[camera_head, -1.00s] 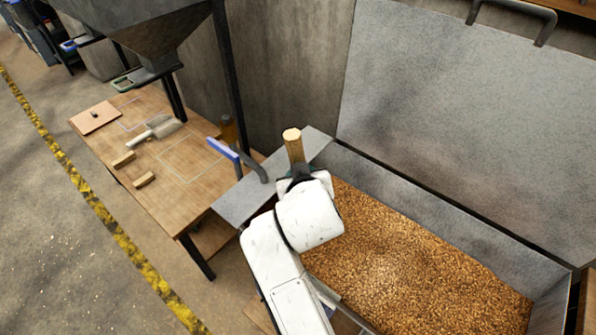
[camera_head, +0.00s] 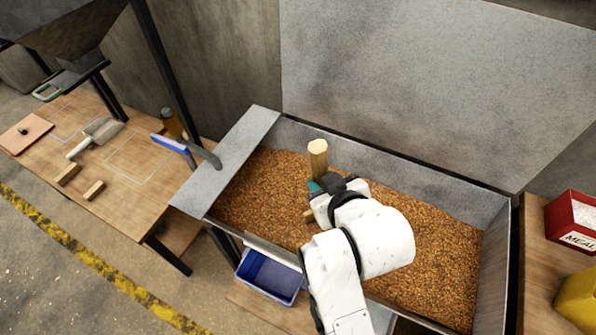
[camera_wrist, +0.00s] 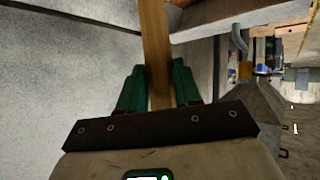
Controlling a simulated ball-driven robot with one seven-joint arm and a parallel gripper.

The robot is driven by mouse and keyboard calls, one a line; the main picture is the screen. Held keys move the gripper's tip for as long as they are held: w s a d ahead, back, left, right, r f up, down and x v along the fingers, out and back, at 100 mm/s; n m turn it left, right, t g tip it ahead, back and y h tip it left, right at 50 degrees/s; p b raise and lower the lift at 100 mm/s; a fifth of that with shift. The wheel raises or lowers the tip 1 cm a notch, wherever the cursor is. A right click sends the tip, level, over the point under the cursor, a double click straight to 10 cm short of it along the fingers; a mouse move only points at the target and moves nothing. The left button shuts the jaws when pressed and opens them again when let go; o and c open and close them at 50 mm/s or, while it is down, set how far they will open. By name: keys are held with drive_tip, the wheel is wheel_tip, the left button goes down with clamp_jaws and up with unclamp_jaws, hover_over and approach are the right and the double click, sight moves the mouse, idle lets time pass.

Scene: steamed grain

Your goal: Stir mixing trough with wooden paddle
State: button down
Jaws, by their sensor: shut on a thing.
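The mixing trough (camera_head: 497,262) is a grey metal bin filled with brown grain (camera_head: 433,232), with its big lid (camera_head: 420,90) standing up behind it. My gripper (camera_head: 318,190) is over the left-middle of the trough, shut on the wooden paddle (camera_head: 318,158). The paddle's pale round handle end rises above the jaws, and a bit of wood shows just below them. Its lower end is hidden by my gripper and arm, so I cannot tell how deep it sits. In the wrist view the paddle shaft (camera_wrist: 154,45) runs between the green fingers (camera_wrist: 158,88).
A wooden table (camera_head: 125,205) at left holds a scoop (camera_head: 95,137), small wood blocks and a board. A blue-handled lever (camera_head: 170,143) is by the trough's left end. A blue bin (camera_head: 270,278) sits below the front. A red box (camera_head: 573,222) and yellow item stand at right.

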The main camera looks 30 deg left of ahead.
drive_tip(key=d+b, duration=0.4)
drive_tip(key=d, duration=3.1)
wheel_tip(320, 180, up, 22)
drive_tip(key=a+p, duration=0.2)
drive_tip(key=p, duration=0.4)
drive_tip(key=shift+a+r, duration=0.2)
drive_tip(key=shift+r, duration=0.05)
drive_tip(key=shift+f, duration=0.1)
